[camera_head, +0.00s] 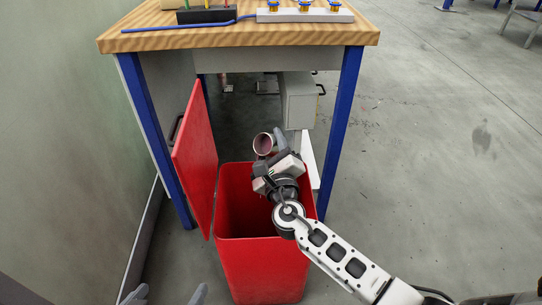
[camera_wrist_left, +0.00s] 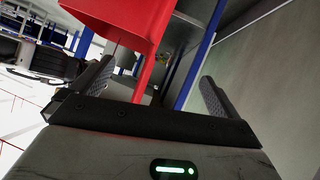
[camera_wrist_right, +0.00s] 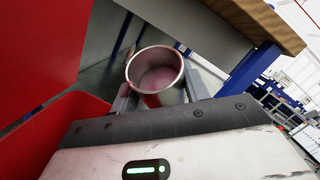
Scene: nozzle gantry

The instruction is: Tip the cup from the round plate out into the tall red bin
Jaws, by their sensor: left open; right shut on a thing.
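The cup (camera_head: 263,144) has a metallic rim and a reddish-pink inside. My right gripper (camera_head: 277,145) is shut on it, over the back right part of the tall red bin (camera_head: 262,272). In the right wrist view the cup (camera_wrist_right: 155,55) sits between the fingers with its mouth towards the camera. I cannot tell its exact tilt or contents. The bin is open at the top, and its visible inside looks empty. It also shows in the left wrist view (camera_wrist_left: 125,20). My left gripper (camera_head: 167,297) is open and empty at the bottom left. The round plate is not seen.
A wooden-topped workbench (camera_head: 240,37) with blue legs stands behind the bin. A red door panel (camera_head: 195,155) stands open left of the bin. A grey drawer unit (camera_head: 297,100) is under the bench.

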